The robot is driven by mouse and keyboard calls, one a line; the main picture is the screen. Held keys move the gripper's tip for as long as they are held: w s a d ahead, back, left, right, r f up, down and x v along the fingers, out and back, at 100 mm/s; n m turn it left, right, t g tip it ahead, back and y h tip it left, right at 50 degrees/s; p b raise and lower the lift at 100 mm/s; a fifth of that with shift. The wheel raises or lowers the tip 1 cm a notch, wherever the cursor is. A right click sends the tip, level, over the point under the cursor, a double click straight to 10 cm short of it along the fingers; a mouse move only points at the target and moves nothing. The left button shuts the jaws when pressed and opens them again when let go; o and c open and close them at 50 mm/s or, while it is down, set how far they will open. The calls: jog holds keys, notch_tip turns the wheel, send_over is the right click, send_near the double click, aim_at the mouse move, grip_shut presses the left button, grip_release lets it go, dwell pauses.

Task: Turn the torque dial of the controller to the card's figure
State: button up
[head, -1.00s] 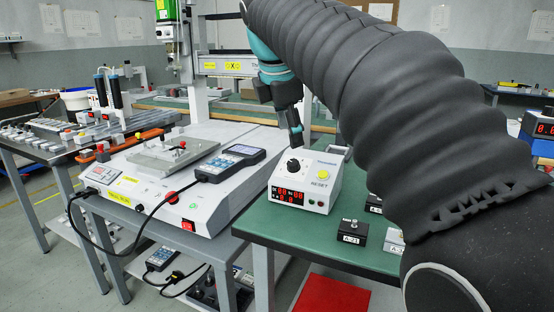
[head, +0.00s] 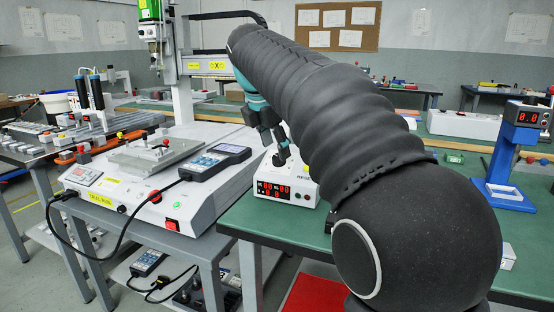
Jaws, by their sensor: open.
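The controller (head: 294,188) is a white box with red lit displays on its front, on the green table beside the white gantry base. Its black dial (head: 279,160) is on the sloped top, partly hidden by my gripper. My gripper (head: 282,150) is open and points down right over the dial; I cannot tell whether the fingers touch it. The display digits are too small to read surely. My arm hides the right part of the controller. I cannot make out a card with a figure.
The gantry screwdriver base (head: 150,205) with a handheld pendant (head: 215,162) and cable stands close on the left. A blue stand with a red display (head: 522,116) is at the right. A red sheet (head: 310,295) lies below the green table (head: 290,232). My arm covers much of the table.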

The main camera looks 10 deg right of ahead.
aim_at(277, 158)
jog(key=shift+x, duration=1.6)
grip_shut()
